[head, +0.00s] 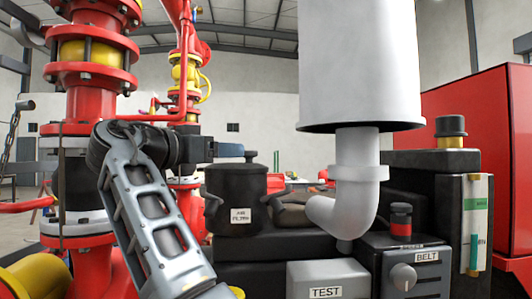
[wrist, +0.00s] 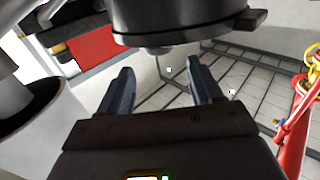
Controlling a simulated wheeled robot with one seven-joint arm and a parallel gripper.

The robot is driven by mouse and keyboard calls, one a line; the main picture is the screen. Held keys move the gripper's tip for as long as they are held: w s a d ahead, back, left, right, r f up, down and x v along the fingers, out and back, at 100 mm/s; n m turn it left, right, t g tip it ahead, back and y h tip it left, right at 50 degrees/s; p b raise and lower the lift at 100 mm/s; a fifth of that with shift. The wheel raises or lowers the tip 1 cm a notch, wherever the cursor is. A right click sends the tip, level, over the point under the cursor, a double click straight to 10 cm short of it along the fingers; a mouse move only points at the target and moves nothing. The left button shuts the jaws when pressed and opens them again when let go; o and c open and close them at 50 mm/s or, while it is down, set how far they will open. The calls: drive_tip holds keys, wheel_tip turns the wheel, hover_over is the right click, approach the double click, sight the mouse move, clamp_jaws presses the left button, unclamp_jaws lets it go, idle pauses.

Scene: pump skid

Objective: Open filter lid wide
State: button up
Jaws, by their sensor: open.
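The air filter (head: 232,212) is a black round canister with a white label, right of centre-left in the head view. Its black lid (head: 224,168) looks closed, with a small upright tab at its right edge. In the wrist view a dark round body (wrist: 180,22), apparently the filter, fills the top, with a flat tab at its right. My gripper (head: 232,150) is at the height of the lid's top and reaches from the left. In the wrist view my gripper (wrist: 162,88) has its two fingers apart with nothing between them. I cannot tell whether it touches the lid.
A large white cylinder with a bent pipe (head: 345,200) stands right of the filter. A grey TEST box (head: 327,280) and a BELT panel (head: 415,270) with a knob are in front. Red flanged piping (head: 92,85) rises at the left.

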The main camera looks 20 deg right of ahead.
drive_tip(key=p+x, duration=0.1)
drive_tip(key=x, duration=0.7)
drive_tip(key=shift+w+d+p, duration=0.1)
drive_tip(key=shift+d+p, duration=0.15)
drive_tip(key=shift+p, duration=0.15)
clamp_jaws()
